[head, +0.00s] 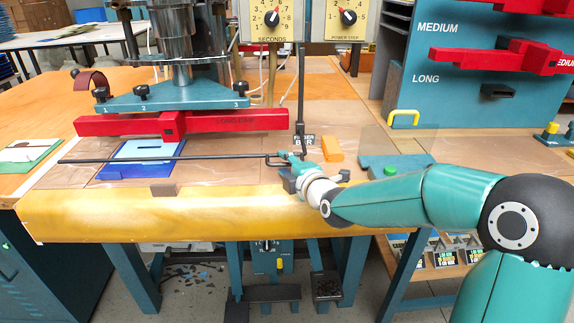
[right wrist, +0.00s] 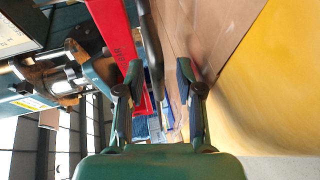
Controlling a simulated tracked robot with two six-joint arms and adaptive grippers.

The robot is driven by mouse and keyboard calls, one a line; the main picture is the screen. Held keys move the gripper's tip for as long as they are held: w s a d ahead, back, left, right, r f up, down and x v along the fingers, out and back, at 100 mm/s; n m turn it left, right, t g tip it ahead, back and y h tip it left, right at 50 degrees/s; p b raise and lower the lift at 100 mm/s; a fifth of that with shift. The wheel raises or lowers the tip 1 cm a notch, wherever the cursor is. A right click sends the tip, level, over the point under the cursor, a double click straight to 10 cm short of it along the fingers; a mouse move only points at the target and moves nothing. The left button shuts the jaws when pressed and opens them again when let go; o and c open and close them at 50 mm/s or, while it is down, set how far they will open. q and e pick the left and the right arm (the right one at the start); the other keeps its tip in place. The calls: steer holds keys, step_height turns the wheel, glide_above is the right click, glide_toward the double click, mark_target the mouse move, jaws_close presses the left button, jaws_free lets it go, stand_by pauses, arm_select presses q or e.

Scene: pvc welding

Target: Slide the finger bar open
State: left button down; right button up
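The finger bar (head: 170,159) is a long thin black rod lying crosswise in front of the press, above the table's front part. Its right end, with a small bent piece, reaches my right gripper (head: 288,166). In the right wrist view, the dark bar (right wrist: 150,45) runs away between the two fingertips of my right gripper (right wrist: 158,78). The fingers are apart, and I cannot tell whether either touches the bar. My left gripper is not in view.
The press's teal plate (head: 175,96) and red die bar (head: 230,120) hang behind the bar. A blue sheet (head: 140,170) lies beneath it. A yellow padded edge (head: 200,215) runs along the front. An orange block (head: 332,149) sits right of the gripper.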

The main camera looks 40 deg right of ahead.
steer(key=shift+c, duration=0.2)
jaws_close()
step_height(320, 180, up, 19)
steer(key=p, duration=1.4)
steer(key=shift+o, duration=0.2)
jaws_free()
